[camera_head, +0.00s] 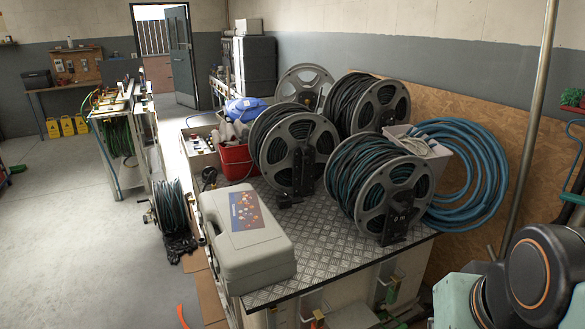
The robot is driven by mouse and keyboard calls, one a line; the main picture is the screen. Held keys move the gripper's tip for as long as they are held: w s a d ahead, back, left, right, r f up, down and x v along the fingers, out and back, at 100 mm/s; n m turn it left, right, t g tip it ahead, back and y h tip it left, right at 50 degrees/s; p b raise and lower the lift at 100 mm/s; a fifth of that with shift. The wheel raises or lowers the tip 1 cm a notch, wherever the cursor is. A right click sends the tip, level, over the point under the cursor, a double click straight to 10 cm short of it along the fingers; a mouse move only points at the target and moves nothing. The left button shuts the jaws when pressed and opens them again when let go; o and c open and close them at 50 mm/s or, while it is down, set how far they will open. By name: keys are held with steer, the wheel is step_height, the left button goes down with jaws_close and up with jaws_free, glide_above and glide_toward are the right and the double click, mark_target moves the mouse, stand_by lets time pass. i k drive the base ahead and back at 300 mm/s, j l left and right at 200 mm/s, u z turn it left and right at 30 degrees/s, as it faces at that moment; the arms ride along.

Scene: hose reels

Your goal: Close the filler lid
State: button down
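I cannot make out a filler lid in the head camera view, open or shut. My gripper is not in view. Only a part of what looks like my arm shows at the lower right, a dark round joint with an orange ring, and it covers that corner. The nearest large item is a grey plastic case (244,238) with a picture label, lying shut on the metal-topped bench (325,252). Green and red fittings (390,290) show at the bench's front side, too small to tell what they are.
Hose reels (380,190) crowd the bench top, with a red bucket (236,161) behind the case. Blue hose (470,175) hangs coiled on a wooden board. A metal pole (530,130) stands at right. A cart (125,140) stands at left; the floor (65,220) there is mostly clear.

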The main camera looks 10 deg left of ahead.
mark_target(206, 172)
steer(key=j, duration=0.6)
steer(key=i+j, duration=0.15)
steer(key=j, duration=1.1)
steer(key=i+j, duration=0.15)
steer(key=j, duration=0.45)
steer(key=i+j, duration=0.15)
steer(key=j, duration=0.25)
steer(key=i+j, duration=0.1)
steer(key=j, duration=0.25)
steer(key=i+j, duration=0.15)
steer(key=j, duration=0.25)
steer(key=i+j+u, duration=0.1)
steer(key=j, duration=0.25)
steer(key=i+j, duration=0.8)
steer(key=i, duration=0.3)
steer(key=i+j, duration=0.2)
steer(key=i, duration=0.3)
